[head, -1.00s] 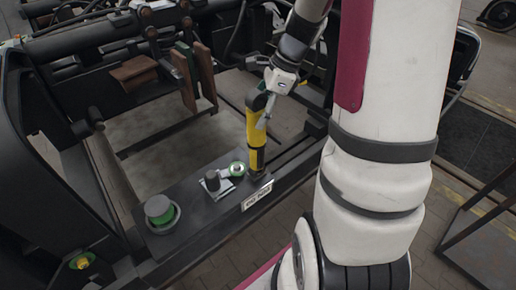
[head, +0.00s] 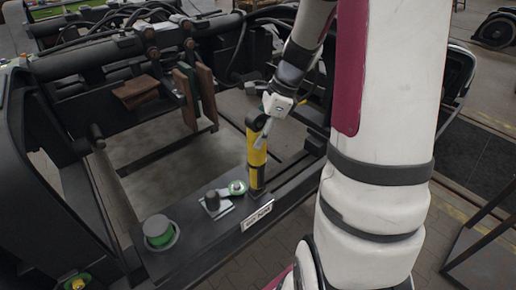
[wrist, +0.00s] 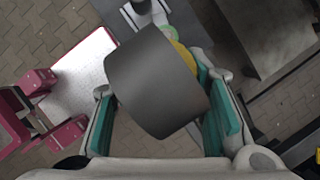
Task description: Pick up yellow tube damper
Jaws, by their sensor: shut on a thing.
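The yellow tube damper (head: 257,155) stands upright on the dark frame ledge in the head view, with a black top and a black lower end. My gripper (head: 266,126) is at its upper part, coming from the upper right. In the wrist view the damper's dark grey end (wrist: 157,82) fills the middle, with a strip of yellow behind it. The teal-padded fingers of my gripper (wrist: 160,118) lie on either side of it and are shut on it. I cannot tell whether the damper's lower end touches the ledge.
Brown blocks (head: 187,97) hang behind.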

